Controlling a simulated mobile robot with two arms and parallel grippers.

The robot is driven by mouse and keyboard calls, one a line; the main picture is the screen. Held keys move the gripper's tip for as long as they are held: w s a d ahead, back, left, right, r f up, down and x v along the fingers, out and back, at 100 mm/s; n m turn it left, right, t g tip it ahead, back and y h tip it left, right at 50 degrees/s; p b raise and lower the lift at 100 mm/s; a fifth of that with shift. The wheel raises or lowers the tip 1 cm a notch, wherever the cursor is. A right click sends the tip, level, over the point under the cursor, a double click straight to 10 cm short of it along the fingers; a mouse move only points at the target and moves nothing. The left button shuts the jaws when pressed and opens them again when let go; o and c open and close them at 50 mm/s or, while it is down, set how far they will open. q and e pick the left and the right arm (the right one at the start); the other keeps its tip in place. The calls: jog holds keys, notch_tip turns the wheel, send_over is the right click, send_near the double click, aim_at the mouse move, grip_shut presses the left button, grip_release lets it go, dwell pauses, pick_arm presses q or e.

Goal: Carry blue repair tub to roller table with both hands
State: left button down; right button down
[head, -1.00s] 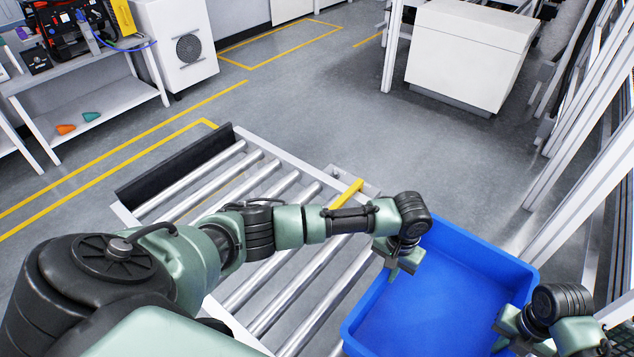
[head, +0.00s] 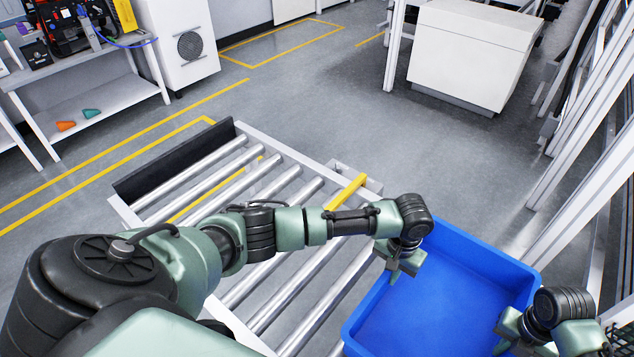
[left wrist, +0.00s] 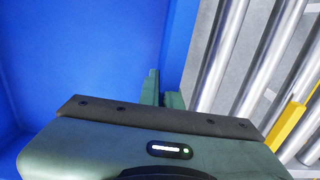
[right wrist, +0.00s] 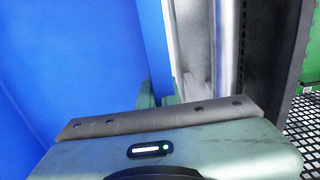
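The blue repair tub (head: 440,310) is an open, empty-looking box at the lower right of the head view, partly cut off by the bottom edge. My left gripper (head: 400,268) is shut on its left wall, and the wall also shows in the left wrist view (left wrist: 110,50). My right gripper (head: 505,335) is on the opposite right wall, which fills the left of the right wrist view (right wrist: 95,60); its fingers look closed on that wall. The roller table (head: 205,168) lies left of the tub, its rollers bare. The tub's height over it is unclear.
A yellow bar (head: 346,192) stands on the roller table's far side near the tub. A black plate (head: 175,165) closes its far left end. White posts (head: 580,195) rise close to the right. A white cabinet (head: 470,55) stands farther back on open floor.

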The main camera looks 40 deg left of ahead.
pick_arm(q)
jog(key=shift+f+b, duration=0.3)
jog(key=shift+f, duration=0.2)
pick_arm(e)
jog(key=shift+d+f, duration=0.1)
jog(key=shift+f, duration=0.4)
pick_arm(q)
jog(key=c, duration=2)
grip_release()
jog(key=shift+f, duration=0.15)
jog(key=shift+c, duration=0.2)
pick_arm(e)
jog(key=c, duration=2)
grip_release()
jog(key=shift+f, duration=0.2)
jog(key=shift+c, duration=0.2)
pick_arm(q)
jog(key=o, duration=0.4)
pick_arm(e)
jog(key=o, duration=0.4)
jog(key=shift+r, duration=0.2)
pick_arm(q)
jog(key=shift+r, duration=0.25)
